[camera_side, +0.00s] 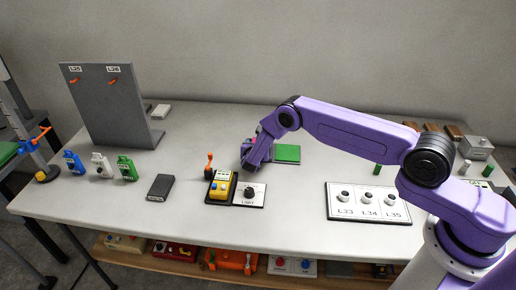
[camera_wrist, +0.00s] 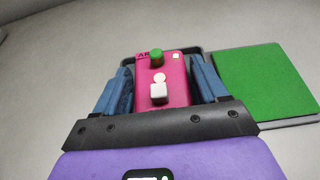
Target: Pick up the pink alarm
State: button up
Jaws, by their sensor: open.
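The pink alarm (camera_wrist: 176,85) is a pink box with a green knob, a white button and a pale disc on its face, seen in the wrist view. It lies between the two blue fingers of my gripper (camera_wrist: 164,87). The fingers are open, one on each side of the alarm; whether they touch it I cannot tell. In the side view my gripper (camera_side: 249,158) is low over the back middle of the table, and it mostly hides the alarm there.
A green pad (camera_side: 286,153) lies just right of my gripper. A grey upright board (camera_side: 106,105) is at the left. A three-knob panel (camera_side: 368,202) lies at the right.

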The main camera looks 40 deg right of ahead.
jog(key=shift+w+d+f, duration=0.1)
jog(key=shift+d, duration=0.05)
jog(key=c, duration=0.9)
